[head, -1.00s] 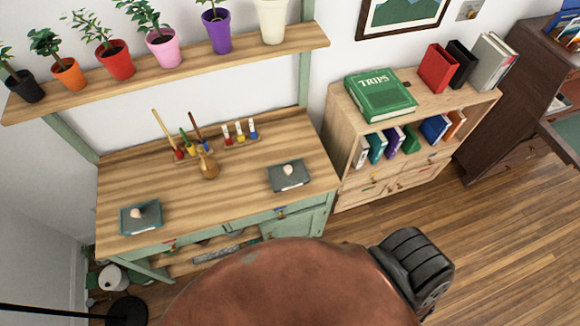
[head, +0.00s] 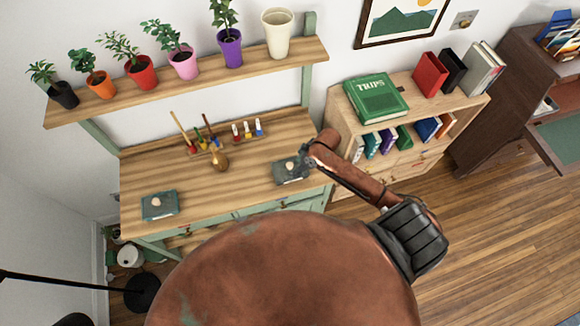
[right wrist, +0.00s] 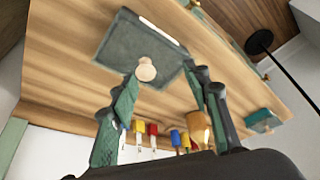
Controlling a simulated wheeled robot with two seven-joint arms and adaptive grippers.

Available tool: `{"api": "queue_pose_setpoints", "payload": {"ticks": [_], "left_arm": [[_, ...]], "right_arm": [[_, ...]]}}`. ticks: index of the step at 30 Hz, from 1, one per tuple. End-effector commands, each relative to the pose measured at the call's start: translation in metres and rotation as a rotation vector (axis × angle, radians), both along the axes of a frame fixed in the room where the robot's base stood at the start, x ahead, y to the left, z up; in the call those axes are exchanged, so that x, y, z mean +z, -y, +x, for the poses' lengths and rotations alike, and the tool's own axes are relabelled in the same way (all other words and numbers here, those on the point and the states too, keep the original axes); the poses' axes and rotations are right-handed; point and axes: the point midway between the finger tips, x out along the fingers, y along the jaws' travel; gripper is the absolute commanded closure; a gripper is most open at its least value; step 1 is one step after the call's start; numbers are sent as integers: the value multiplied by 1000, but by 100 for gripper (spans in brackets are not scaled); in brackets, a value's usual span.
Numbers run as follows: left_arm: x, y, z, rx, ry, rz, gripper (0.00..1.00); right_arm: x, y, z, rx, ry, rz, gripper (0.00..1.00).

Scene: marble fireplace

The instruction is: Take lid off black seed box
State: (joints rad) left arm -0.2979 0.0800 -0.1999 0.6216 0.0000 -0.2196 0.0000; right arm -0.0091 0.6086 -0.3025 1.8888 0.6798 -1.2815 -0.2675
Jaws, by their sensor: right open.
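The dark grey box (head: 286,175) sits at the right end of the wooden desk. Its flat lid has a pale round knob (head: 290,165), which also shows in the right wrist view (right wrist: 145,69). My right gripper (head: 306,158) is at the box's right back side, partly covering it. In the right wrist view its fingers (right wrist: 161,74) are spread apart. The knob shows close to the left fingertip, and I cannot tell whether they touch. A second, teal-grey box (head: 159,207) with a pale knob stands at the desk's left end. My left gripper is out of view.
Painted pegs and brushes (head: 205,136) and a brown bottle-like object (head: 219,160) stand at the desk's back middle. A shelf of potted plants (head: 190,85) hangs above. A bookcase (head: 372,125) stands right of the desk. The desk between the boxes is mostly clear.

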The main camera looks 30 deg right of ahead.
Motion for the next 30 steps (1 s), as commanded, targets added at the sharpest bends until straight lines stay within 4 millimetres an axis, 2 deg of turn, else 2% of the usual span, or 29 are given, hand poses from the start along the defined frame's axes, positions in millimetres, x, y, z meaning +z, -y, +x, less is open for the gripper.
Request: {"api": "queue_pose_setpoints", "payload": {"ticks": [1, 6, 16, 22, 30], "left_arm": [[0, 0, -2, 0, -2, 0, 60], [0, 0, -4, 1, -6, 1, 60], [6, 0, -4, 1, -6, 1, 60], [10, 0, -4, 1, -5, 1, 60], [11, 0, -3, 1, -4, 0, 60]], "right_arm": [[2, 7, 10, 11, 3, -4, 56], [-1, 14, 26, 27, 5, 0, 56], [-31, 5, 38, 25, 5, 2, 56], [-57, -2, 48, 25, 4, 1, 56], [-67, -4, 51, 26, 7, 0, 56]]}}
